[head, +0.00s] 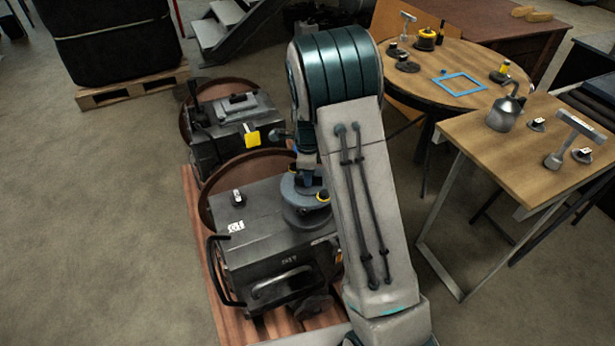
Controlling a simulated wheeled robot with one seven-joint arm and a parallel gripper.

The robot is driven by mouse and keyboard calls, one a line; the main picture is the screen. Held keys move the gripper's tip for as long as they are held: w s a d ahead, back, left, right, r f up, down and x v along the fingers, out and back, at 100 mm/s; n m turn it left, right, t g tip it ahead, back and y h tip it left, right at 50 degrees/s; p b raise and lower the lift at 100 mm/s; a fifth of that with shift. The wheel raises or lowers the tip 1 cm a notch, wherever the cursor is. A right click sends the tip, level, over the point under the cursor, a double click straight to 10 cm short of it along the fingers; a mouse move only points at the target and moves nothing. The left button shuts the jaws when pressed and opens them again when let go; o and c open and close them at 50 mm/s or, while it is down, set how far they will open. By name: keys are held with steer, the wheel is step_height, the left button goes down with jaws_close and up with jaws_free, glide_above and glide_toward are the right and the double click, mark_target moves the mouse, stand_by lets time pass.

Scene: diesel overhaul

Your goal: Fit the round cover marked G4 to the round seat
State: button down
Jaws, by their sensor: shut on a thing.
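My gripper (306,182) points down over the top of the near grey engine block (270,240), partly hidden by my own arm. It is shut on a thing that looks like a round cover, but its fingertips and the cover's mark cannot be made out. A round grey disc shape (300,208) lies directly below it at the block's back right corner. I cannot tell cover from seat there, or whether they touch. A small yellow part (323,197) shows at the disc's right side.
A second engine block (235,130) with a yellow tag stands behind. Both sit by brown round rims on a wooden pallet (196,235). A round table (420,85) holds dark discs (407,65) and a blue frame (460,84). A right-hand table (500,160) holds an oil can (505,112).

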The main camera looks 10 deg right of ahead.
mark_target(307, 190)
steer(key=m, duration=0.2)
steer(key=w+f+m, duration=0.1)
steer(key=m, duration=0.1)
steer(key=m+b, duration=0.1)
steer(key=shift+w+f+m, duration=0.3)
steer(key=shift+w+m, duration=0.05)
steer(key=shift+m, duration=0.05)
steer(key=shift+f+b, duration=2.4)
steer(key=shift+f, duration=1)
steer(key=shift+f+b, duration=0.4)
steer(key=shift+f, duration=0.6)
steer(key=c, duration=1.3)
jaws_free()
steer(key=shift+r, duration=0.1)
step_height(307, 190, up, 14)
steer(key=shift+f+p, duration=0.15)
steer(key=shift+p, duration=0.45)
